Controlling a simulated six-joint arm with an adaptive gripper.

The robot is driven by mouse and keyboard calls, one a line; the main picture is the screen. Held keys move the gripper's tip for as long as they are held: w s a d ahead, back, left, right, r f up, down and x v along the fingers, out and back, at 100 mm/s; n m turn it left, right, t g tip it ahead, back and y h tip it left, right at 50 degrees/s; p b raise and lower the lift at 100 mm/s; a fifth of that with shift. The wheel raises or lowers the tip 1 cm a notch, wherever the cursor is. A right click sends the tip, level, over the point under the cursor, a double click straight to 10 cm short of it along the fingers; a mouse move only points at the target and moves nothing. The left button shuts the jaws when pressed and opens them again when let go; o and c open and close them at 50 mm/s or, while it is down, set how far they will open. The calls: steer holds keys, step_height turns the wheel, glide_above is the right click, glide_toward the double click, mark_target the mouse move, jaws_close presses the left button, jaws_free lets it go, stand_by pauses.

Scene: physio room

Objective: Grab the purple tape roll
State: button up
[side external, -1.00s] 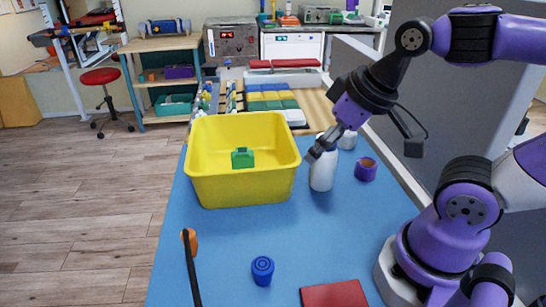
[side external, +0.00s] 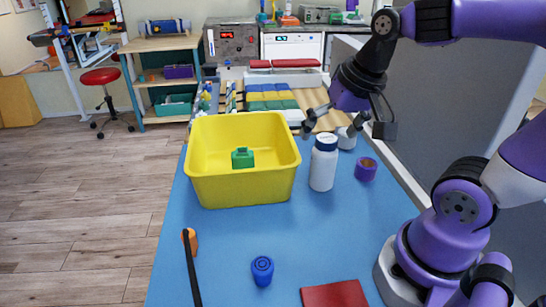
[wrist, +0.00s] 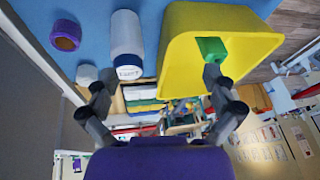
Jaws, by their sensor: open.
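The purple tape roll (side external: 365,172) stands on the blue table, to the right of the white bottle. It also shows at the upper left of the wrist view (wrist: 67,27), with a brownish inner ring. My gripper (side external: 328,130) is open and empty, with its fingers spread above and behind the white bottle. In the wrist view, my two fingers (wrist: 161,92) are wide apart, and the tape roll lies beyond the left finger, not between them. Nothing touches the roll.
The white bottle (side external: 322,172) with a dark lid stands close left of the roll. A small white object (side external: 346,142) is behind it. A yellow bin (side external: 240,190) holds a green block (side external: 243,158). A blue cap-like object (side external: 262,270) and red pad (side external: 335,295) lie nearer.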

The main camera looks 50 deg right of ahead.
steer(key=d+f+m+g, duration=0.2)
steer(key=d+m, duration=0.6)
steer(key=m, duration=0.3)
steer(key=m+g+y, duration=0.1)
steer(key=m+g, duration=0.1)
steer(key=m, duration=1.1)
glide_above(369, 165)
steer(key=a, duration=0.1)
steer(key=f, duration=0.8)
steer(key=shift+s+a+f, duration=0.2)
steer(key=shift+f, duration=0.2)
step_height(369, 165, down, 6)
steer(key=shift+w+r, duration=0.1)
steer(key=c, duration=1.2)
